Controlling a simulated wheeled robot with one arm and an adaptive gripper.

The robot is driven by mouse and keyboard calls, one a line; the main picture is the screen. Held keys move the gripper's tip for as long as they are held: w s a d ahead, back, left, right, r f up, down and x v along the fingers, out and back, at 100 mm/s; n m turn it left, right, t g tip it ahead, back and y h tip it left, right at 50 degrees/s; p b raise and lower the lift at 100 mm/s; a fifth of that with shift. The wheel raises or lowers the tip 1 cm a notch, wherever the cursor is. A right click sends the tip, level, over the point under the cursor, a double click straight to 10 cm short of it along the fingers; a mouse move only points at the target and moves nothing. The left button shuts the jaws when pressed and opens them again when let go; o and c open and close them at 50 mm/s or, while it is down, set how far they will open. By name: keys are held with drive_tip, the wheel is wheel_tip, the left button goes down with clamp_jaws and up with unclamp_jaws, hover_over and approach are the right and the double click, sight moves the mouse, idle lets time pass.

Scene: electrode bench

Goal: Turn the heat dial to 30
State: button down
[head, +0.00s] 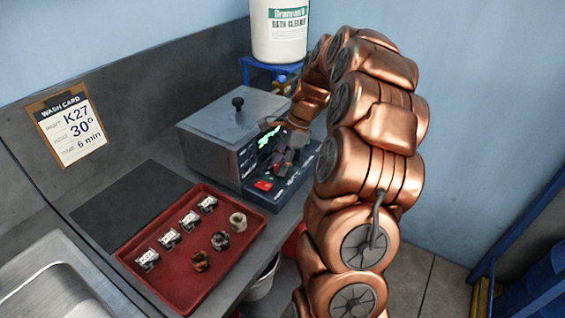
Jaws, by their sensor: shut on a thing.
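The bath unit (222,143) is a grey metal box with a lid and a dark control panel (250,197) along its front right side. A green lit display (268,145) shows on it, partly covered by my gripper, and its digits are too small to read. My gripper (284,168) is shut at the panel, on what appears to be the heat dial. The fingers hide the dial, so its pointer and marks cannot be read. A red switch (263,185) sits on the panel left of my gripper. The wash card (70,125) on the wall reads K27, 30°, 6 min.
A red tray (170,285) with several small metal parts and rings lies in front of the bath. A dark mat (125,200) lies left of it, and a sink (50,285) at lower left. A white cleaner jug (280,35) stands on a blue stand behind.

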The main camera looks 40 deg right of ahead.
drive_tip(key=shift+w+d+r+m+t, duration=0.2)
drive_tip(key=shift+d+m+t, duration=0.1)
drive_tip(key=shift+m, duration=0.3)
drive_tip(key=c, duration=1)
unclamp_jaws()
drive_tip(key=shift+f, duration=0.1)
drive_tip(key=shift+o, duration=0.9)
drive_tip(key=shift+a, duration=0.1)
drive_tip(key=shift+s, duration=0.1)
drive_tip(key=v, duration=1.2)
drive_tip(key=shift+a, duration=0.1)
